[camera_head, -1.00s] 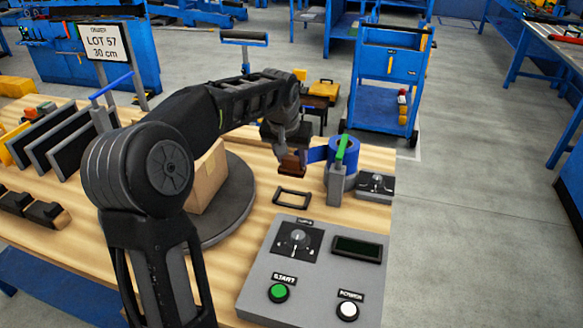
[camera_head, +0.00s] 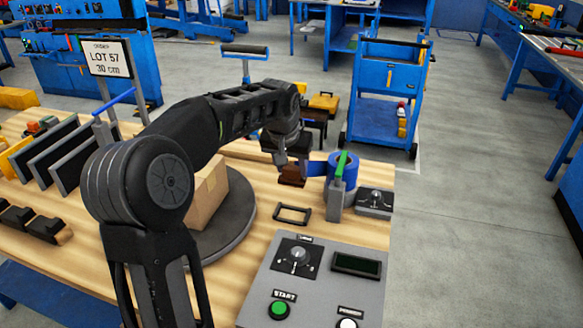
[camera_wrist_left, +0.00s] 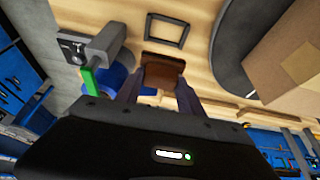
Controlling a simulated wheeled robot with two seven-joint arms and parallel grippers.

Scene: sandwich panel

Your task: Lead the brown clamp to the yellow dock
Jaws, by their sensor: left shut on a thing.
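The brown clamp (camera_head: 292,176) is a small dark brown block near the table's far edge, left of a blue tape roll (camera_head: 345,166). My left gripper (camera_head: 293,166) comes down on it from above and is shut on it. In the left wrist view the brown clamp (camera_wrist_left: 163,74) sits between the two fingers of my left gripper (camera_wrist_left: 160,88). I cannot tell whether it touches the table. A yellow piece (camera_head: 12,160) beside the black panels at the left may be the yellow dock; its shape is partly cut off. My right gripper is not in view.
A black frame handle (camera_head: 292,214) lies in front of the clamp. A green-topped grey post (camera_head: 337,196) and a knob box (camera_head: 375,201) stand right of it. A cardboard box (camera_head: 208,195) rests on a round turntable (camera_head: 238,232). A control panel (camera_head: 318,280) is nearest.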

